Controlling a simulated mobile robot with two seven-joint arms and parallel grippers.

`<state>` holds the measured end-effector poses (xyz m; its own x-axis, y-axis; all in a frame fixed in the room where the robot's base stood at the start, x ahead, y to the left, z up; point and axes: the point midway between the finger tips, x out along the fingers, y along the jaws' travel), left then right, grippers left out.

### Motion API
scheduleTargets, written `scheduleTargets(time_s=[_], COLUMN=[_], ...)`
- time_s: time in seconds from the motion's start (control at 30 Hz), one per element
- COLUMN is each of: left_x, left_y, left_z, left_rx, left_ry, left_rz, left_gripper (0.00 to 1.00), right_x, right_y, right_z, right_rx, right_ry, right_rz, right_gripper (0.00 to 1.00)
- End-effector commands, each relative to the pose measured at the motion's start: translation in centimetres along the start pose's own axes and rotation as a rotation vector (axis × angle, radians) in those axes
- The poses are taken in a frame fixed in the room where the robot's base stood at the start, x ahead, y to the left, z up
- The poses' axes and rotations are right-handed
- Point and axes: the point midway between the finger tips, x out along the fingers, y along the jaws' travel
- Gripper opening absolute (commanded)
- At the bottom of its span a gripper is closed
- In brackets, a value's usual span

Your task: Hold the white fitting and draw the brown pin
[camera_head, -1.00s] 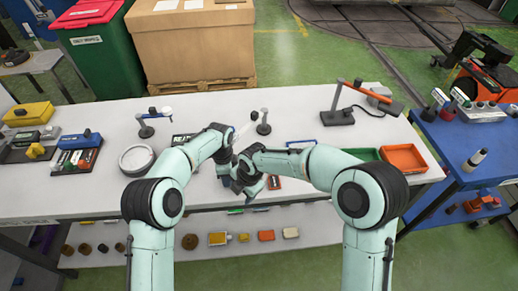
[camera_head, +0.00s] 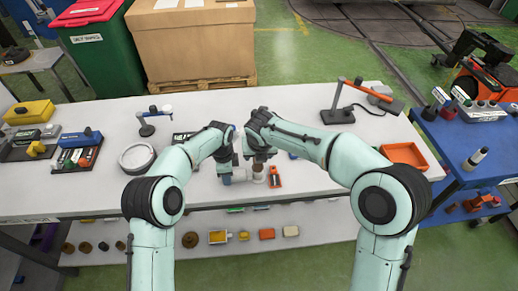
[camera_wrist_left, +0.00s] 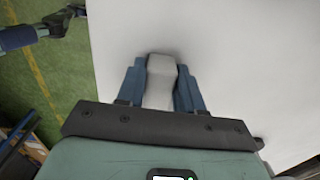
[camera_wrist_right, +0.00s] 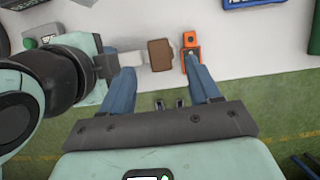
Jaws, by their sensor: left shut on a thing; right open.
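The white fitting (camera_wrist_left: 160,78) is a pale block held between the blue fingers of my left gripper (camera_wrist_left: 160,72). In the head view my left gripper (camera_head: 226,172) is low over the table's front part. In the right wrist view the fitting (camera_wrist_right: 130,60) lies sideways, with the brown pin (camera_wrist_right: 160,54) at its right end. My right gripper (camera_wrist_right: 163,80) is open. Its fingers lie either side of the pin in that view, with no contact visible. How deep the pin sits in the fitting is hidden.
An orange piece (camera_wrist_right: 191,50) lies just right of the pin, close to my right gripper's right finger. A round white dish (camera_head: 137,158) and a small stand (camera_head: 148,127) are to the left. A lamp (camera_head: 340,112) and an orange tray (camera_head: 404,156) are to the right.

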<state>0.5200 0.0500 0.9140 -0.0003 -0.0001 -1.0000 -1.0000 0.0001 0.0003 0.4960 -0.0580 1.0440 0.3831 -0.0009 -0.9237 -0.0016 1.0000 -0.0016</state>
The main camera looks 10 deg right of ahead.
Motion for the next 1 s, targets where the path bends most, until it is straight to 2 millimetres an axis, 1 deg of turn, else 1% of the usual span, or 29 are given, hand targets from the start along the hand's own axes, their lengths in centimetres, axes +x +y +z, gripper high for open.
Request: scheduleTargets(time_s=[0.03,0.1,0.2,0.3,0.5,0.77,0.87,0.9,0.97,1.0], left_x=[-0.1,-0.1,-0.1,-0.1,-0.1,-0.1,-0.1,-0.1,-0.1,-0.1], left_y=[-0.1,-0.1,-0.1,-0.1,-0.1,-0.1,-0.1,-0.1,-0.1,-0.1], left_z=[0.0,0.0,0.0,0.0,0.0,0.0,0.0,0.0,0.0,0.0], left_rx=[0.0,0.0,-0.001,-0.001,-0.001,-0.001,-0.001,-0.001,-0.001,-0.001], left_ry=[0.001,0.001,0.001,0.001,0.001,0.001,0.001,0.0,0.0,0.0], left_rz=[-0.002,-0.002,-0.002,-0.002,-0.002,-0.002,-0.002,-0.002,-0.002,-0.002], left_gripper=[0.0,0.0,0.0,0.0,0.0,0.0,0.0,0.0,0.0,0.0], right_x=[1.2,2.5,4.1,5.2,6.4,6.5,6.4,6.4,6.4,6.4], right_y=[0.0,0.1,0.0,0.1,0.0,0.0,0.0,0.0,0.0,0.0], right_z=[-0.1,-0.1,-0.1,0.0,0.0,0.0,0.0,0.0,0.0,0.0], right_rx=[0.0,0.001,0.001,0.001,0.002,0.002,0.002,0.002,0.002,0.002], right_ry=[0.005,0.004,0.003,0.002,0.0,0.0,0.0,0.0,0.0,0.0], right_rz=[-0.001,0.0,-0.001,0.001,0.001,0.001,0.001,0.001,0.001,0.001], right_gripper=[0.62,0.62,0.62,0.62,0.62,0.62,0.32,0.19,0.0,0.0])
